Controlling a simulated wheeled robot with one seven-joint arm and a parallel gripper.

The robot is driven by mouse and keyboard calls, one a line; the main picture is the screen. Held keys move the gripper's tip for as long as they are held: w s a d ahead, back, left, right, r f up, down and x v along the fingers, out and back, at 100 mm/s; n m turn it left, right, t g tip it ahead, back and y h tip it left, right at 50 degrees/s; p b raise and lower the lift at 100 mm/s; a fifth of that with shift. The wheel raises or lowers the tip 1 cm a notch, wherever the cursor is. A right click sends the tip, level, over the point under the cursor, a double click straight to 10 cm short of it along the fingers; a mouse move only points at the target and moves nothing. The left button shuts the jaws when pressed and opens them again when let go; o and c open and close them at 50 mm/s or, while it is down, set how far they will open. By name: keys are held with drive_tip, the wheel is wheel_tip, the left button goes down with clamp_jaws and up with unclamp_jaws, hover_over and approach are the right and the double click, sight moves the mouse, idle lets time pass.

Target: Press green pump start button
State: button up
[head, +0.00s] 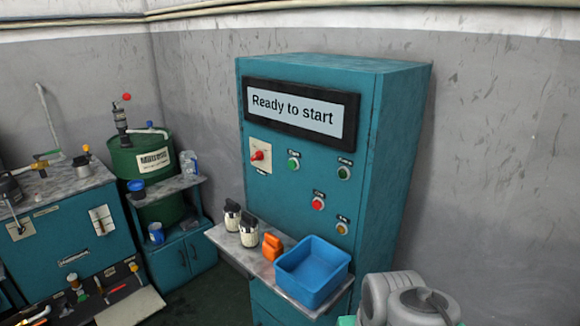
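A teal control cabinet (385,150) stands against the grey wall in the head view. Its display (293,113) reads "Ready to start". A bright green button (294,164) is on the front panel below the display. A darker, greenish button (344,173) is to its right. A red button (318,204) and a yellow button (342,229) are lower down. A red rotary switch (258,156) on a pale plate is at the left. The small labels are too blurred to read surely. My gripper is not in view; nothing touches the buttons.
A shelf (233,245) juts out below the panel, holding two jars (249,229), an orange object (272,247) and a blue bin (312,272). A green barrel (143,165) and a teal workbench (72,235) stand left. Space before the buttons looks clear.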

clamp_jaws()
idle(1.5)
